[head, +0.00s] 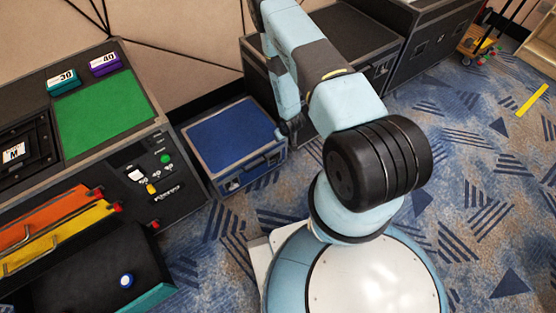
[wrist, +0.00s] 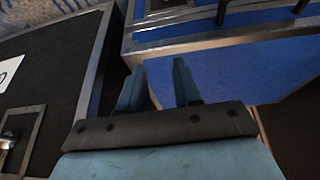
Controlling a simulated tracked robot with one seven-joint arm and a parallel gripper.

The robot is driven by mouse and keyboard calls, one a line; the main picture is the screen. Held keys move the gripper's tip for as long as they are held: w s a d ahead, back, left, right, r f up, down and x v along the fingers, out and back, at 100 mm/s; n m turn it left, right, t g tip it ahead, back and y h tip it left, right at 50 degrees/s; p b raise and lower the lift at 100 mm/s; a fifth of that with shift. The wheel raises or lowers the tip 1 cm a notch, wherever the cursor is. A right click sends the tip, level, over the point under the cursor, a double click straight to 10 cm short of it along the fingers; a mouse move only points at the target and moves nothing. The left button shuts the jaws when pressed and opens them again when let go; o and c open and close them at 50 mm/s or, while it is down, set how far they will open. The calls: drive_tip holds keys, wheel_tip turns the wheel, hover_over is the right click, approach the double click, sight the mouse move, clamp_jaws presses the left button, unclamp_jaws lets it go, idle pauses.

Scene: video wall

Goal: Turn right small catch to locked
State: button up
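A small case with a blue top (head: 235,135) and metal edges stands on the carpet in the head view. Its front, with small fittings, faces the lower right; I cannot tell which fitting is the right small catch or how it is turned. In the wrist view, my gripper (wrist: 158,82) has its two fingers apart with nothing between them. Their tips point towards a metal-edged blue case (wrist: 230,75). A metal fitting (wrist: 8,145) on a dark case shows at the lower left there. In the head view, my gripper is hard to make out beside the small case.
Larger dark cases (head: 340,45) stand behind the small case. A console with a green pad (head: 105,110), an orange bar (head: 45,218) and a yellow bar (head: 60,235) stands at the left. Patterned carpet (head: 480,170) is open at the right.

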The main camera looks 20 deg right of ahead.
approach(277, 160)
drive_tip(key=x, duration=0.9)
drive_tip(key=shift+w+d+r, duration=0.1)
drive_tip(key=shift+d, duration=0.05)
clamp_jaws()
